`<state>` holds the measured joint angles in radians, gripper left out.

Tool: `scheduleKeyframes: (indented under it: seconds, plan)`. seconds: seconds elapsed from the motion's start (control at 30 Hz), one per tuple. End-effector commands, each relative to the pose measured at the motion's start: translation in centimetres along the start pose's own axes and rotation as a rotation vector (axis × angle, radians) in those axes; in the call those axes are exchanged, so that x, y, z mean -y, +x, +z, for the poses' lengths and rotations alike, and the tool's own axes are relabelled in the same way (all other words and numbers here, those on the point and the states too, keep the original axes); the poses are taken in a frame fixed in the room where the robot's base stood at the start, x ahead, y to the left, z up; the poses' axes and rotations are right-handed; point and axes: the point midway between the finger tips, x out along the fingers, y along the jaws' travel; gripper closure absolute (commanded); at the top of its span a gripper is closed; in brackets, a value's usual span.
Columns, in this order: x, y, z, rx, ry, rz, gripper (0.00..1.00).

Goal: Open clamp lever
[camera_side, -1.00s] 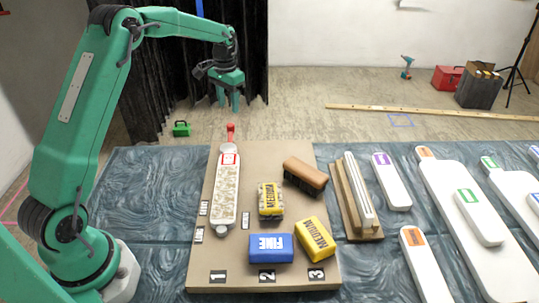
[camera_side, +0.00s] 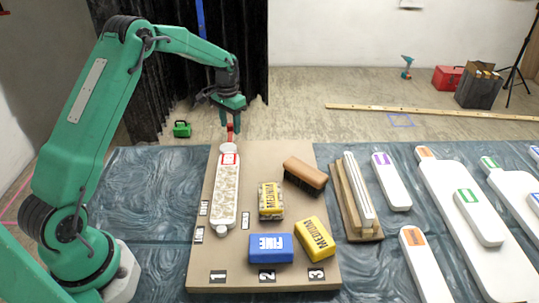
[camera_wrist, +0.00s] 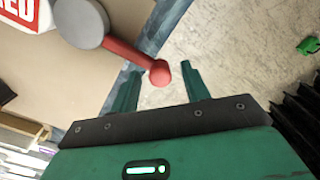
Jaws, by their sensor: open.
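The red clamp lever (camera_side: 230,132) stands at the far end of a long white clamp holder (camera_side: 224,194) with a patterned sheet and a red label. In the wrist view the lever (camera_wrist: 130,54) runs from a round grey pivot (camera_wrist: 80,22) to a rounded red end. My gripper (camera_side: 230,119) is lowered at the lever, its fingers hiding part of it in the side view. In the wrist view my gripper (camera_wrist: 158,78) is open, with the lever's red end between its two fingers. I cannot tell whether either finger touches it.
The brown board (camera_side: 254,188) also bears a brush (camera_side: 305,174), a blue block (camera_side: 271,248), a yellow block (camera_side: 314,238) and a smaller yellow-wrapped block (camera_side: 271,200). White sanding boards lie to the right. Beyond the board's far edge the floor is clear near the lever.

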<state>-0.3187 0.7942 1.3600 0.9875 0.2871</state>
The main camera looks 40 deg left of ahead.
Motion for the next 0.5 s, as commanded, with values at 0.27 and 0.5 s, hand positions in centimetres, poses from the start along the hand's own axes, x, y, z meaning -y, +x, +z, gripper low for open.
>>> scheduleKeyframes:
  seconds: [0.27, 0.5]
  plan:
    - [0.0, 0.05, 0.0, 0.0, 0.0, 0.0, 0.61]
    - [0.01, 0.03, 0.01, 0.0, 0.0, 0.0, 1.0]
